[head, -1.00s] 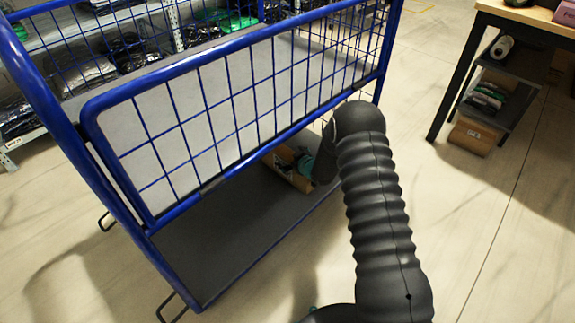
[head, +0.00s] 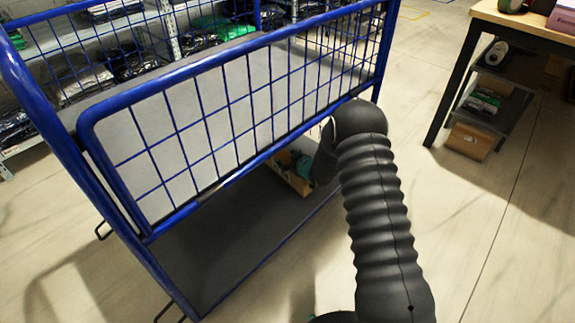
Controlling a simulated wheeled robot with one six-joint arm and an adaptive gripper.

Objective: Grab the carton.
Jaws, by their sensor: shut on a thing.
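The carton (head: 291,182) is a small brown box at the lower deck of the blue cart, just under the side panel's bottom rail. Only its near side and part of its open top show. My arm reaches down to it from the right. My gripper (head: 287,161) is at the carton, shut on it, mostly hidden behind the rail and mesh. Dark and teal parts show over the carton's top, and I cannot clearly separate gripper from contents. Its fingertips and exact hold are hidden.
The blue cart's rail (head: 215,192) and mesh side stand close around my arm. The dark lower deck (head: 215,250) is bare at left. A table (head: 545,22) with a lower shelf and another carton (head: 472,141) stands right. Floor between is clear.

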